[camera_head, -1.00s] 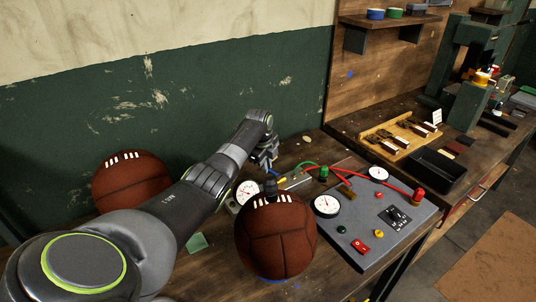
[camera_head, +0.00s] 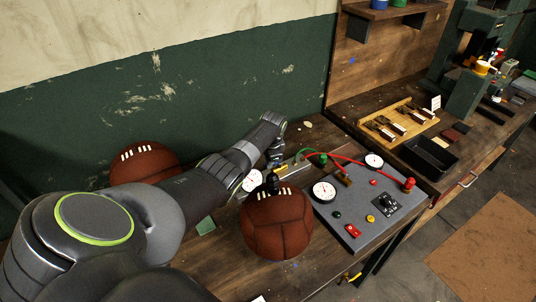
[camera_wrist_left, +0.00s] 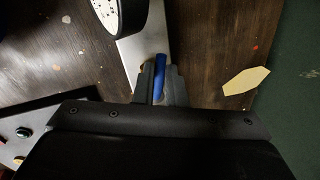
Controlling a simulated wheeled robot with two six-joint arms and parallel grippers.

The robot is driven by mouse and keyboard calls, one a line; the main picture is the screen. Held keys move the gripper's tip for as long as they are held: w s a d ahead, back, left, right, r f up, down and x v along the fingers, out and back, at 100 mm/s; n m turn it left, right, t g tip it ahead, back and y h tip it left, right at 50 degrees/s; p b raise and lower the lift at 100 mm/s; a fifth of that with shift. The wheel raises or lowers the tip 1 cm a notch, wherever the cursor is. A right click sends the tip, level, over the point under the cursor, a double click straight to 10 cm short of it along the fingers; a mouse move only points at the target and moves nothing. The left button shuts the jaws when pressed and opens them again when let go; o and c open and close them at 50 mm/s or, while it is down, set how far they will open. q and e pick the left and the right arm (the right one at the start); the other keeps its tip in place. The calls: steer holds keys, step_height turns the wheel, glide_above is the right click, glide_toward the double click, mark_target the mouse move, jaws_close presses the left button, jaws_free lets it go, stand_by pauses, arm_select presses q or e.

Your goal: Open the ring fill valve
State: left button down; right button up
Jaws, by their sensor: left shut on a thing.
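A blue handle (camera_wrist_left: 160,72), apparently the fill valve's lever, lies over a pale metal plate (camera_wrist_left: 143,45) in the left wrist view. My left gripper (camera_wrist_left: 159,80) is shut on this handle, with one dark finger on each side. In the head view my left gripper (camera_head: 277,160) is low at the back of the bench, behind the front brown leather ball (camera_head: 277,225). A white-faced gauge (camera_head: 252,180) is beside it, partly hidden by my arm. The handle cannot be made out in the head view. My right gripper is out of view.
A grey control panel (camera_head: 350,212) with gauges, hoses, buttons and a switch is right of the ball. Another ball (camera_head: 143,163) lies behind my left arm. A tool tray (camera_head: 400,121) and black bin (camera_head: 430,155) are farther right. Bare bench shows at front left.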

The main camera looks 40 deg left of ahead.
arm_select(q)
steer(key=shift+s+d+n+p, duration=0.1)
steer(key=shift+d+n+p, duration=0.15)
steer(key=shift+n, duration=0.4)
steer(key=shift+s+d+n+p, duration=0.1)
steer(key=shift+d+n+p, duration=0.1)
steer(key=shift+n, duration=0.45)
steer(key=c, duration=1.5)
jaws_free()
steer(key=shift+d+r, duration=0.1)
steer(key=shift+r, duration=0.4)
steer(key=d+r, duration=0.1)
steer(key=r, duration=0.4)
steer(key=s+d+r+b, duration=0.1)
steer(key=r, duration=0.4)
steer(key=d+r+b, duration=0.1)
steer(key=r, duration=0.5)
steer(key=shift+s, duration=0.15)
